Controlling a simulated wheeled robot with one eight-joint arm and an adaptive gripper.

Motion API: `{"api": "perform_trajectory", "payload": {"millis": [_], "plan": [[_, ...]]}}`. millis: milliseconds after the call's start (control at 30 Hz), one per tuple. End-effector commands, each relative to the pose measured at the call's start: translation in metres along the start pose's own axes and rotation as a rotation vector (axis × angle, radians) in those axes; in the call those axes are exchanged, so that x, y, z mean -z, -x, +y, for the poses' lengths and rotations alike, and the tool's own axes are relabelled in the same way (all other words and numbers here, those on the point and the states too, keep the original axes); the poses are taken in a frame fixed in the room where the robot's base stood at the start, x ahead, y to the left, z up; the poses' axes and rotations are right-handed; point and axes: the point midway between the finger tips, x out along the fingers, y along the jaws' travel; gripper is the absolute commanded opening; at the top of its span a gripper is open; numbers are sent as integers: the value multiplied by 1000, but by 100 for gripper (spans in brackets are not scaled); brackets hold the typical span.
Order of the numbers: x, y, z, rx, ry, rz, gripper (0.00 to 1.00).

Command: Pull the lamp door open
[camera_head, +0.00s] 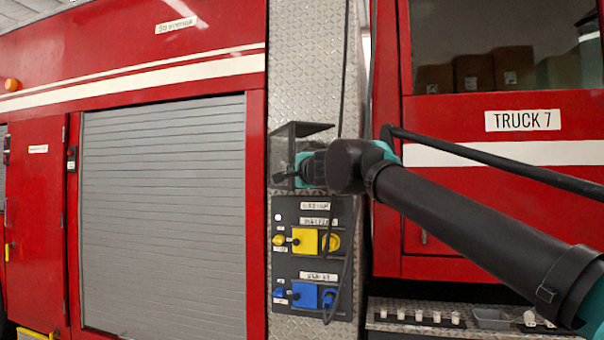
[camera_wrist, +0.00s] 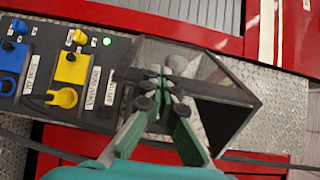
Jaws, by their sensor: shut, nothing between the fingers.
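A dark-framed box with a see-through front, which looks like the lamp housing and its door (camera_head: 302,130), is mounted on the diamond-plate column above the switch panel. In the wrist view the box (camera_wrist: 232,95) shows tilted, with a dark side wall and a clear or greyish inside. My gripper (camera_head: 292,175) is at the lower part of this box. In the wrist view its fingertips (camera_wrist: 163,78) are together, with nothing seen between them, and overlap the near edge of the box. Whether they touch the door is unclear, and my fingers hide part of it.
Below the box is the dark switch panel (camera_head: 312,255) with yellow and blue plugs, a green light and a hanging dark cable. A grey roller shutter (camera_head: 165,215) is left and the red truck door (camera_head: 500,185) right. My arm comes in from the right.

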Motion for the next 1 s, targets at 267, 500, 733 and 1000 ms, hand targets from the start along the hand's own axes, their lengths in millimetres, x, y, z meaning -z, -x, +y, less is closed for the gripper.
{"api": "perform_trajectory", "payload": {"millis": [267,500,733,1000], "plan": [[-37,-5,0,0,0,79,0],[-72,-14,0,0,1,78,0],[-121,-34,0,0,0,78,0],[-164,-63,0,0,0,81,0]]}}
